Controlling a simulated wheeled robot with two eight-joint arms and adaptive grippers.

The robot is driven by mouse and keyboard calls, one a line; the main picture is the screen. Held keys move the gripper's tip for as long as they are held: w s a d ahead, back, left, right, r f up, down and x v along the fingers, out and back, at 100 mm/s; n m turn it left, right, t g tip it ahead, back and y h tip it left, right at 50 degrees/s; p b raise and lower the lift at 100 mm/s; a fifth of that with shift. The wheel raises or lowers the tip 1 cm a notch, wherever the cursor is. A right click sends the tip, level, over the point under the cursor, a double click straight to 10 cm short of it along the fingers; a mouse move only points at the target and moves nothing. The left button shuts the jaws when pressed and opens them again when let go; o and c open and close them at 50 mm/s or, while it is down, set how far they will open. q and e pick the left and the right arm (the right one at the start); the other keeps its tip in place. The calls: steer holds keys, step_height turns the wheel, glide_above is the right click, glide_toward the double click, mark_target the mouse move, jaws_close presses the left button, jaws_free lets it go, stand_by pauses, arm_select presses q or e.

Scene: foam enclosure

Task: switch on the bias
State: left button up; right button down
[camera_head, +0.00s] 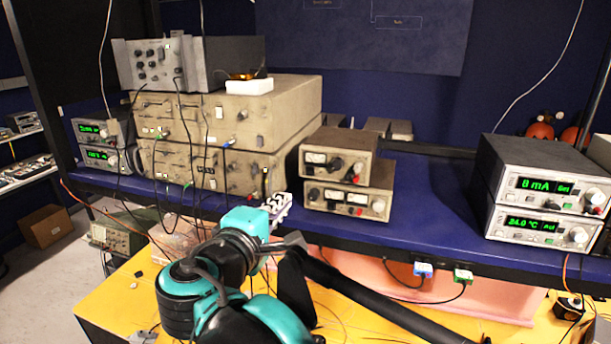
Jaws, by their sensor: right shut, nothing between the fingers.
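No label reading "bias" is legible, so I cannot tell which unit or switch is the bias. Two small beige units with meters and knobs are stacked on the blue shelf: the upper unit (337,156) and the lower unit (346,201). Two large beige instruments, the upper one (203,110) and the lower one (238,170), stand to their left. My right gripper (280,203) is pale, shut and empty at the shelf's front edge, left of the lower small unit. Its fingertips are too small to judge contact. My left gripper is not in view.
The blue shelf (430,205) is bare between the small units and two green-display units, the upper (548,186) and the lower (535,226). A grey box with knobs (160,64) sits on the large instruments. Cables hang in front of them. A yellow surface (115,285) lies below.

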steer(key=shift+w, duration=0.1)
steer(key=p, duration=0.3)
glide_toward(309, 174)
steer(key=x, duration=0.6)
steer(key=shift+w+d+f, duration=0.1)
steer(key=shift+w+d, duration=0.1)
steer(key=shift+w, duration=0.25)
